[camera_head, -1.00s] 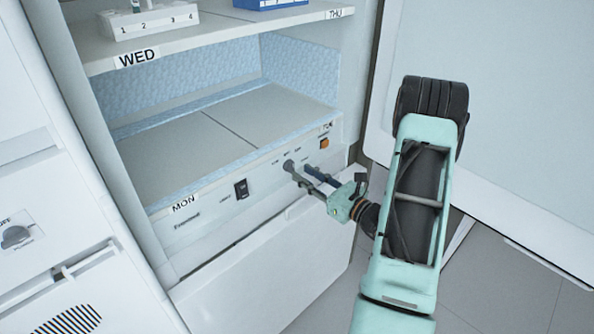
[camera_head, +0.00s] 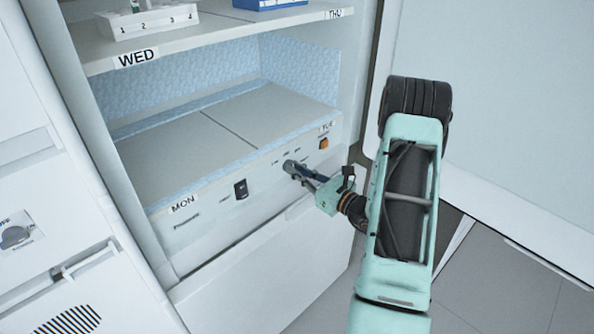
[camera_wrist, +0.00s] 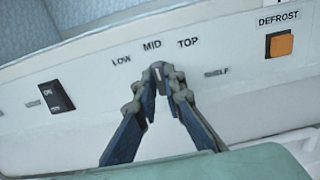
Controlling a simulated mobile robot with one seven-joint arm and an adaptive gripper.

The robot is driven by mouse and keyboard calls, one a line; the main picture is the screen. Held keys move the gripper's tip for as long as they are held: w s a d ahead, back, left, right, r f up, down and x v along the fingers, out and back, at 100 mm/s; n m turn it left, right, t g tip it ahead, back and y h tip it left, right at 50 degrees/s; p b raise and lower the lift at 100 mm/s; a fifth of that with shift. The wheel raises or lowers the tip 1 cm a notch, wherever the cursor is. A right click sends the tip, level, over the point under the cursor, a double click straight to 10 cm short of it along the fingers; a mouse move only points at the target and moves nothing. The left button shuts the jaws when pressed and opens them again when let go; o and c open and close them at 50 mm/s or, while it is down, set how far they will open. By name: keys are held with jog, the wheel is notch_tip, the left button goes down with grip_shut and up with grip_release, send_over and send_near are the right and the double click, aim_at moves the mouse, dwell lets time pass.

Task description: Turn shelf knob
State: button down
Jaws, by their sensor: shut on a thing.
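The shelf knob (camera_wrist: 157,74) is a small dark knob with a light mark on the white front panel. LOW, MID and TOP are printed around it, and SHELF to its right. Its light mark points up toward MID. My gripper (camera_wrist: 159,80) is shut on the knob, one finger at each side, hiding much of it. In the head view my gripper (camera_head: 293,169) reaches the panel from the lower right, below the shelf's edge.
A black rocker switch (camera_wrist: 56,96) is left of the knob and an orange DEFROST button (camera_wrist: 282,45) is right of it. A white rack (camera_head: 147,20) stands on the upper WED shelf. The lower shelf (camera_head: 240,115) is bare. An open door (camera_head: 500,110) is at right.

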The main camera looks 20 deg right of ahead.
jog(key=shift+f+b, duration=0.1)
jog(key=shift+b, duration=0.2)
jog(key=n+b, duration=0.8)
jog(key=b, duration=0.2)
jog(key=shift+s+a+f+n, duration=0.1)
jog(key=shift+n, duration=0.3)
jog(key=c, duration=2)
grip_release()
